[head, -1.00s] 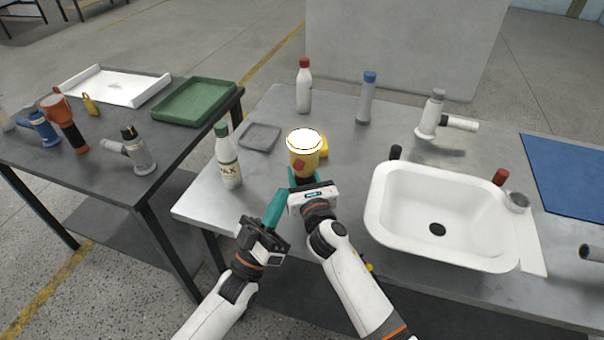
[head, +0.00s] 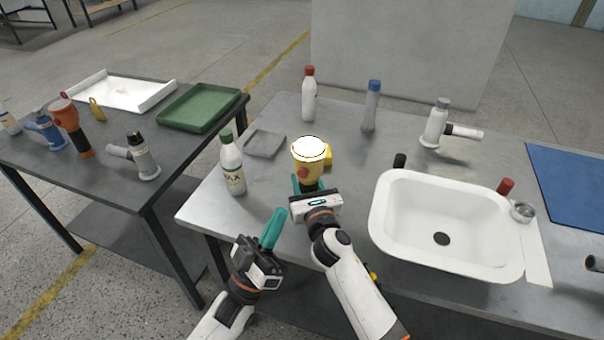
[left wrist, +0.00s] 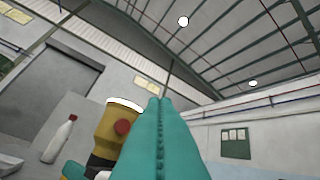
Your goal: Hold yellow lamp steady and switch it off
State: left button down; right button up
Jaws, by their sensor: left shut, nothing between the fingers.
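The yellow lamp (head: 315,165) is upright over the near left part of the right-hand table, with a glowing white top and a red button (head: 303,173) on its near side. My right gripper (head: 309,188) is shut around the lamp's dark lower part; its far finger is partly hidden. My left gripper (head: 275,222) is shut and empty, below and left of the lamp, apart from it. In the left wrist view the teal left fingers (left wrist: 160,115) are together, and the lamp (left wrist: 118,130) with its red button shows just left of them.
A white bottle with a green cap (head: 232,165) and a grey tray (head: 265,143) stand left of the lamp. A white sink (head: 385,235) is to the right. A red-capped bottle (head: 309,95) and a blue-capped one (head: 371,108) stand behind.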

aim_at(301, 172)
pick_arm(q)
jog(key=w+d, duration=0.2)
jog(key=w, duration=0.6)
jog(key=shift+d, duration=0.3)
dwell(1.7)
jog(key=shift+w+d, duration=0.15)
jog(key=shift+w, duration=0.2)
jog(key=shift+w+d, duration=0.1)
jog(key=shift+w, duration=0.65)
dwell(1.0)
jog(key=shift+s+a, duration=0.25)
jog(key=shift+s, duration=0.85)
jog(key=shift+s+a, duration=0.25)
jog(key=shift+s, duration=0.55)
jog(key=shift+s+a, duration=0.3)
jog(key=shift+s, duration=0.5)
jog(key=shift+s+a, duration=0.25)
jog(key=shift+s, duration=0.55)
